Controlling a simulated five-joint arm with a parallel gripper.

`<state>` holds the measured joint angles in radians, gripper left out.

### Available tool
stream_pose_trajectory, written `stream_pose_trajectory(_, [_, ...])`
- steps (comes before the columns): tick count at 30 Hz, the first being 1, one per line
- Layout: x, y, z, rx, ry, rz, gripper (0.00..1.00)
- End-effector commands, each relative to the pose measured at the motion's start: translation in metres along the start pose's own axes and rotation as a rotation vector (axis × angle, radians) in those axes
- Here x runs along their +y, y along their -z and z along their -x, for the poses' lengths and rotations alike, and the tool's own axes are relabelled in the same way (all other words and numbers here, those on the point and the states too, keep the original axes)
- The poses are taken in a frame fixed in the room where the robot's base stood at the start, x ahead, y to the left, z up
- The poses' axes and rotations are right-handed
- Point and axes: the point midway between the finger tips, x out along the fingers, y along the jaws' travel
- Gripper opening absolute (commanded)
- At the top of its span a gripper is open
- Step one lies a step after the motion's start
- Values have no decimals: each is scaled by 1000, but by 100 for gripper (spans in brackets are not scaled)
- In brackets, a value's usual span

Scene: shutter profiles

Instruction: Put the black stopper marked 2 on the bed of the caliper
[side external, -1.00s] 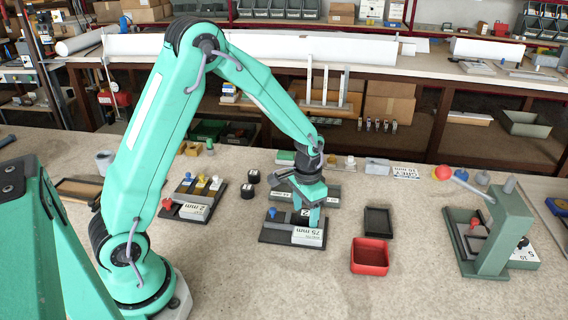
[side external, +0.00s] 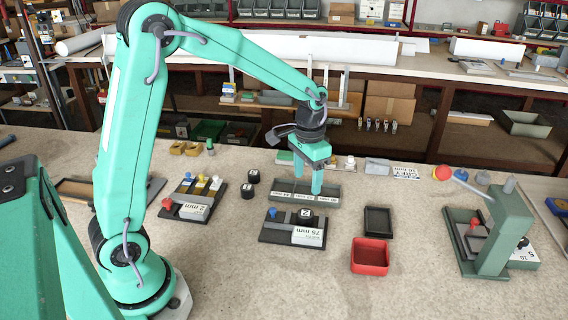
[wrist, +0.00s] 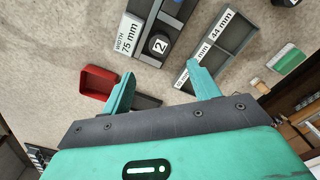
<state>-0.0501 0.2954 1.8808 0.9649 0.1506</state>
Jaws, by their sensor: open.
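The black stopper marked 2 (side external: 305,215) stands upright on the dark bed of the caliper (side external: 270,235), beside the white label reading 75 mm. The stopper also shows in the wrist view (wrist: 158,44), its white 2 facing up. A grey bar and a blue knob (side external: 272,212) are on the caliper too. My gripper (side external: 307,181) is open and empty, raised above and behind the stopper, over the grey-green tray. In the wrist view my two fingers (wrist: 160,72) are apart with nothing between them.
The grey-green tray with labels (side external: 331,192) lies behind the caliper. Two other black stoppers (side external: 250,184) stand to the left. A red bin (side external: 370,270) and a black tray (side external: 378,208) lie to the right. A green press-like stand (side external: 508,225) is farther right. The bench front is clear.

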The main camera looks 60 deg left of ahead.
Motion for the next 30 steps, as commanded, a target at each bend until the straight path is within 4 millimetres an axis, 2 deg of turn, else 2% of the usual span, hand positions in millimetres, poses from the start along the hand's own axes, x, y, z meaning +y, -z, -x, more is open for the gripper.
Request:
stream_pose_trajectory(6, [0,0,12,0,0,0,61])
stream_pose_trajectory(24, [0,-1,13,1,0,0,61])
stream_pose_trajectory(30, [2,-8,24,24,4,4,61])
